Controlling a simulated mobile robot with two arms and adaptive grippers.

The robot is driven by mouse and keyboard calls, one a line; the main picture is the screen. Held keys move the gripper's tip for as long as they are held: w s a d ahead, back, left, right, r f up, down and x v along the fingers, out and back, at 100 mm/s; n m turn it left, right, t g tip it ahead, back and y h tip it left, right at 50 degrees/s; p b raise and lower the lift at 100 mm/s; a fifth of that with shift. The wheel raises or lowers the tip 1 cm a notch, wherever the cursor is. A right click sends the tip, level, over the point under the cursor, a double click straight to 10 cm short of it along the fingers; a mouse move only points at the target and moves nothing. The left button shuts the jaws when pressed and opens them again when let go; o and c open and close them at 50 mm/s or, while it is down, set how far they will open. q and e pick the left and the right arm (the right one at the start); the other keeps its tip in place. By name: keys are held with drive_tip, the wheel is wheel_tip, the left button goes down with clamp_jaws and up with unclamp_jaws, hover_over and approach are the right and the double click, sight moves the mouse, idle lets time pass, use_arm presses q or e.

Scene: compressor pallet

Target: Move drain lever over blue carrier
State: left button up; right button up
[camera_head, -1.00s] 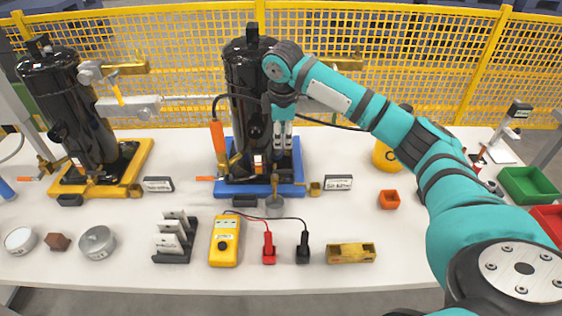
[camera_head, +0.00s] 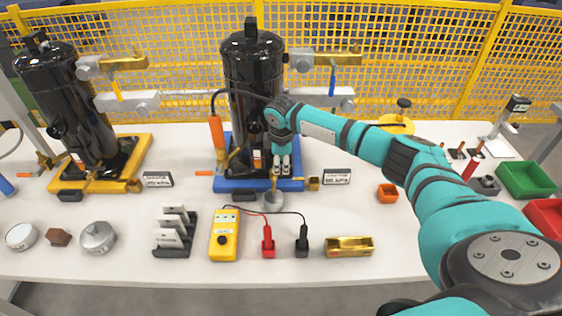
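The blue carrier (camera_head: 225,184) stands mid-table and bears a tall black vessel (camera_head: 252,65). A small brass drain fitting (camera_head: 274,182) shows at the carrier's front edge, above a grey cup (camera_head: 273,201); I cannot clearly make out its lever. A small orange-tipped lever (camera_head: 203,173) sticks out left of the carrier. My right gripper (camera_head: 282,172) points down over the carrier's front right part, just above and behind the brass fitting. Its two fingertips show close together; whether they touch the fitting is unclear. My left gripper is out of view.
A second black vessel (camera_head: 65,100) stands on a yellow carrier (camera_head: 128,170) at left. In front lie a yellow meter (camera_head: 224,235), red and black clips, and a brass tray (camera_head: 349,246). An orange box (camera_head: 387,193) stands right, under my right arm. Yellow mesh fence closes the back.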

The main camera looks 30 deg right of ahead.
drive_tip(key=shift+c, duration=0.4)
clamp_jaws()
